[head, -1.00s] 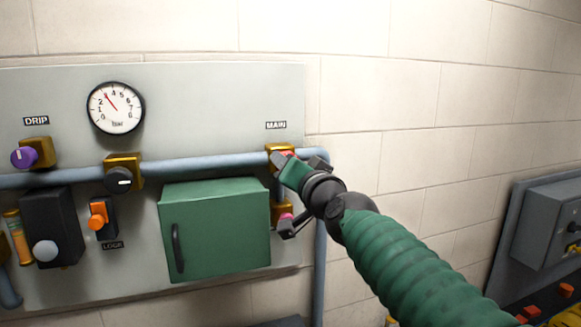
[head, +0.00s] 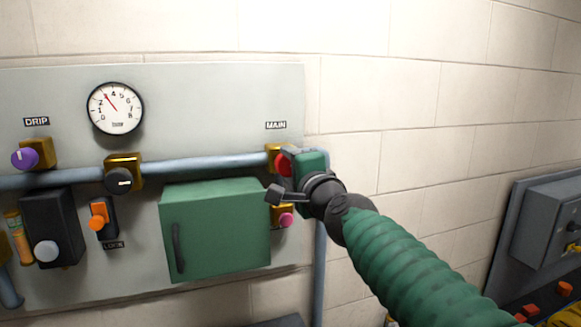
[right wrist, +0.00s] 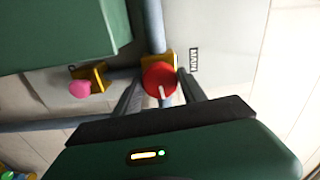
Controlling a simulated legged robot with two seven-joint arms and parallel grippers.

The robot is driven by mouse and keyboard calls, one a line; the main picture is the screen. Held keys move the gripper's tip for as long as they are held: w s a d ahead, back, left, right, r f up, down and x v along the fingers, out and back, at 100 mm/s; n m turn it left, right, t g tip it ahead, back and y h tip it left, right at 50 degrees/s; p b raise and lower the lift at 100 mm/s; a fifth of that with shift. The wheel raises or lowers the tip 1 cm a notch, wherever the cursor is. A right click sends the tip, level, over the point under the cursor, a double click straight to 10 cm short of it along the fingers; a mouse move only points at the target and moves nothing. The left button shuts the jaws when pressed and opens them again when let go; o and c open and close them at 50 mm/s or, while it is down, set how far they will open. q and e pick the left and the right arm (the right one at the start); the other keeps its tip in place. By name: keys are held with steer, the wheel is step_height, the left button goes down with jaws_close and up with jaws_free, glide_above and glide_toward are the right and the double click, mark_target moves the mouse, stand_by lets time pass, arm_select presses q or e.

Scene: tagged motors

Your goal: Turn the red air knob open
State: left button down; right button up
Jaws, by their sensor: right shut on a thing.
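The red knob (head: 283,165) sits on a brass valve body (head: 273,154) under the MAIN label (head: 276,125), at the right end of the blue-grey pipe. My right gripper (head: 287,160) is shut on it, coming from the right and covering part of it in the head view. In the right wrist view the red knob (right wrist: 159,77) shows its round face with a white mark, between the two dark fingers of the gripper (right wrist: 160,88). My left gripper is in neither view.
A green cabinet (head: 216,228) sticks out just left of and below my gripper. A pink knob (head: 286,220) is below the red one. A gauge (head: 115,108), a black knob (head: 118,181) and a purple knob (head: 25,159) are further left.

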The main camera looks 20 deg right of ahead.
steer(key=shift+f+m, duration=0.2)
steer(key=shift+m, duration=0.4)
steer(key=o, duration=1.1)
steer(key=shift+o, duration=1)
steer(key=shift+w, duration=0.15)
steer(key=shift+o, duration=0.4)
steer(key=shift+w, duration=0.15)
